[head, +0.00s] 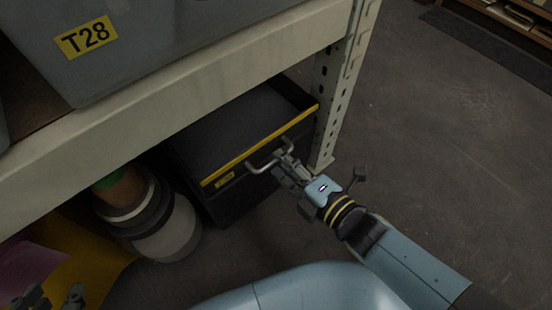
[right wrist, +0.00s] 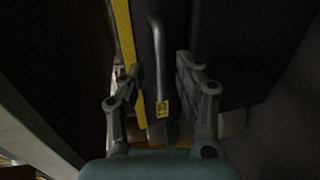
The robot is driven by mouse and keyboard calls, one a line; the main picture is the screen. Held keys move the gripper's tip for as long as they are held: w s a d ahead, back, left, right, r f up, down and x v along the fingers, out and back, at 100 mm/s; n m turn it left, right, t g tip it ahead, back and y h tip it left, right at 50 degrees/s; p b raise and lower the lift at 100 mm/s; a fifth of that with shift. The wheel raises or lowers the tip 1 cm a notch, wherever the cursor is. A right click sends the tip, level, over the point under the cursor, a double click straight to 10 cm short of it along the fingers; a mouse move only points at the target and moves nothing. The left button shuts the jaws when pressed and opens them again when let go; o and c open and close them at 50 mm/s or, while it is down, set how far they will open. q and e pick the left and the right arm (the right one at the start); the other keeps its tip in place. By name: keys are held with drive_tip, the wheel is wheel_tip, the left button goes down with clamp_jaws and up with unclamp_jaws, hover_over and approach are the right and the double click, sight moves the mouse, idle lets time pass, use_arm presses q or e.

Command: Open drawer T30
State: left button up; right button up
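A dark drawer (head: 235,135) with a yellow front rim sits under the shelf beam in the head view. Its open top shows, and its front stands out past the beam. Its small yellow label (head: 225,179) is too small to read. The grey bar handle (head: 262,166) is on its front; it also shows in the right wrist view (right wrist: 157,55). My right gripper (head: 283,160) is at the handle's right part. In the right wrist view its fingers (right wrist: 160,82) are apart, one on each side of the bar. My left gripper (head: 52,298) is at the bottom left edge, partly cut off, fingers apart.
A grey bin (head: 150,45) labelled T28 stands on the shelf above. The shelf's perforated post (head: 333,95) is just right of the drawer. A round stacked container (head: 160,225) stands left of the drawer. The floor (head: 450,130) to the right is clear.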

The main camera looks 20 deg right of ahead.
drive_tip(key=shift+b+x, duration=0.35)
drive_tip(key=shift+x, duration=1.05)
clamp_jaws()
